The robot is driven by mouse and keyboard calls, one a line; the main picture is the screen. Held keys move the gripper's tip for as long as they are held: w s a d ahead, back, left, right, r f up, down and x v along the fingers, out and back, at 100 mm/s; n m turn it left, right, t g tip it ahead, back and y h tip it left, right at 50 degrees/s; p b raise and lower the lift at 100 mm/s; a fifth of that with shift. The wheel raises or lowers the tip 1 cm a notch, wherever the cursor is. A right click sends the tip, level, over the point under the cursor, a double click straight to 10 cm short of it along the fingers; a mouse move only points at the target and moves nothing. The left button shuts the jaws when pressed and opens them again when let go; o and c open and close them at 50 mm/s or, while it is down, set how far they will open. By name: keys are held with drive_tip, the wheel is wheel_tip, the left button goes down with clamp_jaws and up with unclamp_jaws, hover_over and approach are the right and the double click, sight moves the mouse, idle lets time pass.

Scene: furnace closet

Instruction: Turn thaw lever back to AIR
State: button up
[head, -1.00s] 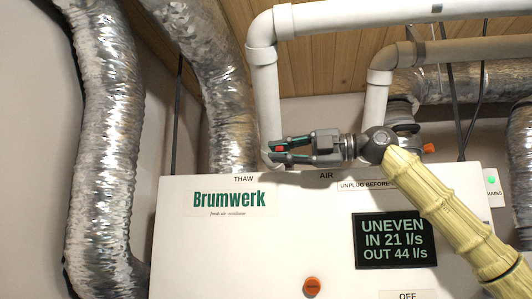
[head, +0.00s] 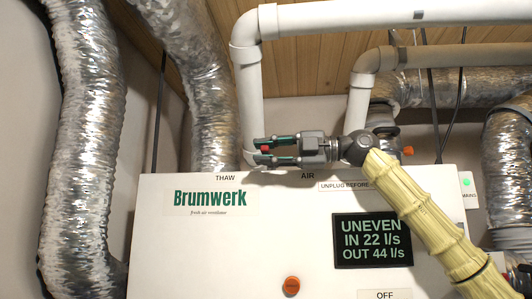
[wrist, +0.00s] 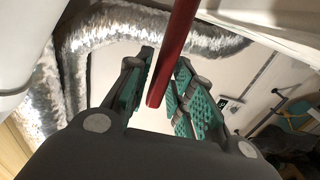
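The thaw lever shows as a small red end (head: 265,149) above the top edge of the white Brumwerk unit, between the THAW label (head: 225,178) and the AIR label (head: 307,176). In the wrist view the lever is a red rod (wrist: 175,50) reaching down from the top between my fingers. My gripper (head: 262,150) points left in the head view, with its two green-padded fingers apart on either side of the red end. The wrist view also shows the gripper (wrist: 160,88) open, with a gap right of the rod; contact at the left finger is unclear. The lever's base is hidden.
The unit's front (head: 230,250) carries a dark display (head: 372,241) reading UNEVEN, IN 22 l/s, OUT 44 l/s, and an orange knob (head: 291,285). A white pipe (head: 250,100) stands just behind my fingers. Foil ducts (head: 85,150) flank the unit.

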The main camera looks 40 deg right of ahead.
drive_tip(key=v, duration=1.2)
drive_tip(key=shift+d, duration=0.2)
